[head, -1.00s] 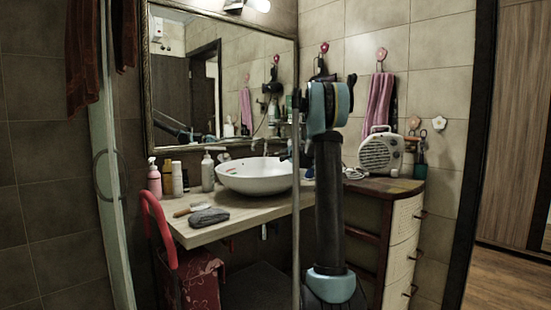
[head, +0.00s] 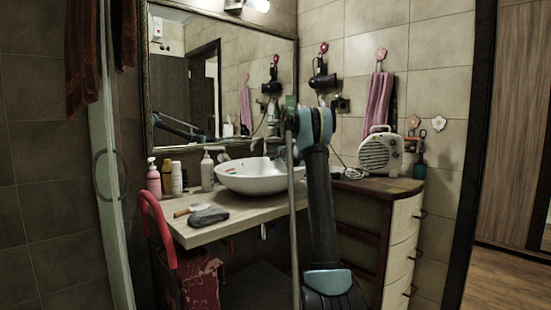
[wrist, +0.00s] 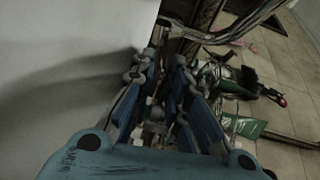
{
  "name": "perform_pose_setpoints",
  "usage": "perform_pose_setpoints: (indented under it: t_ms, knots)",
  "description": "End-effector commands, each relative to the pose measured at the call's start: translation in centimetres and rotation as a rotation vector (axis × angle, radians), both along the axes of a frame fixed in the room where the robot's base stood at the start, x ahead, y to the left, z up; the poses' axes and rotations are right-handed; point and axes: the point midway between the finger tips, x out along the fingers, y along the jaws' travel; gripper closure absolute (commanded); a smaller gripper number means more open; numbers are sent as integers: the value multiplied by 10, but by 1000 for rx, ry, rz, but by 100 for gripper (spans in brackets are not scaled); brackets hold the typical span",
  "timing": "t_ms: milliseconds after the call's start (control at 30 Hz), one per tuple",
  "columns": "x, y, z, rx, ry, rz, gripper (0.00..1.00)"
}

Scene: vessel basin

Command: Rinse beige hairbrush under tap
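A light hairbrush with a brown end (head: 189,210), which looks like the beige one, lies on the counter left of the basin. The white basin (head: 262,177) sits on the counter below the mirror. The tap is hard to make out in the head view. In the wrist view, a curved metal piece (wrist: 235,30) near the top may be the tap. My gripper (wrist: 163,62) shows two blue fingers with a gap between them and nothing clearly held. In the head view my arm hides most of the gripper near the basin's right side.
A dark grey object (head: 208,218) lies beside the brush. Bottles (head: 154,180) stand at the counter's left back. A red chair (head: 158,228) is in front at left. A radio-like box (head: 378,155) stands on the cabinet (head: 402,235) at right. A glass door edge (head: 110,190) is at left.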

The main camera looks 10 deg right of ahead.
Motion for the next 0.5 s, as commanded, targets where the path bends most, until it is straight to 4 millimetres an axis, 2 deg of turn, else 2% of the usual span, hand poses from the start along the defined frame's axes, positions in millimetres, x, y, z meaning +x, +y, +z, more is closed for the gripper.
perform_pose_setpoints:
  t_ms: [200,500]
  knots:
    - [12,3,-2,0,0,0,85]
    - [14,4,-2,0,0,0,85]
